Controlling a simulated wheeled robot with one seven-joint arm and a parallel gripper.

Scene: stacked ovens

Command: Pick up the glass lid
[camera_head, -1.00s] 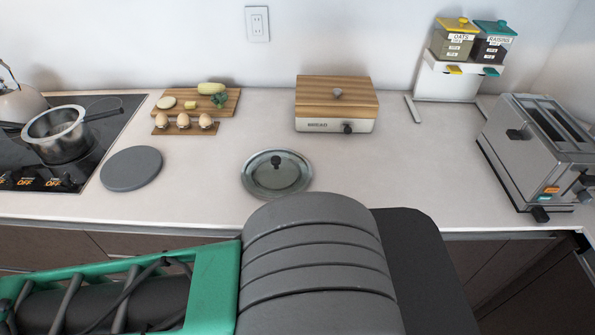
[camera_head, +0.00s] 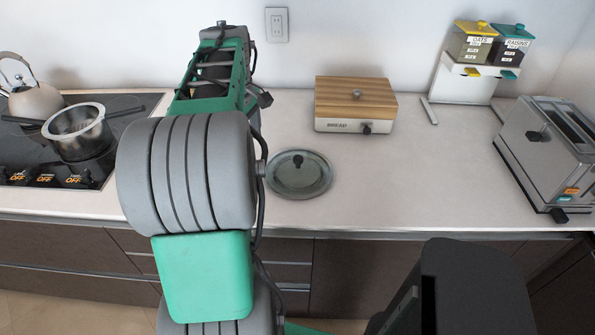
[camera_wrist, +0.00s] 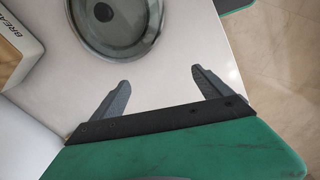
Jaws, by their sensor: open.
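The glass lid (camera_head: 298,174) is a round, see-through disc with a metal rim and a dark knob. It lies on the counter in front of the bread box in the head view. In the wrist view the glass lid (camera_wrist: 118,22) is at the top, partly cut off by the frame edge. My gripper (camera_wrist: 160,78) is open and empty, with its two dark fingers apart. The lid lies beyond the fingertips in that view, and nothing is between the fingers but counter. In the head view my arm stands left of the lid, and I cannot make out the gripper's fingers there.
A bread box (camera_head: 354,104) with a wooden top stands behind the lid. A toaster (camera_head: 550,150) is at the right, and a canister stand (camera_head: 478,65) is at the back right. A pot (camera_head: 78,132) and kettle (camera_head: 33,98) are on the stove at left. Counter right of the lid is clear.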

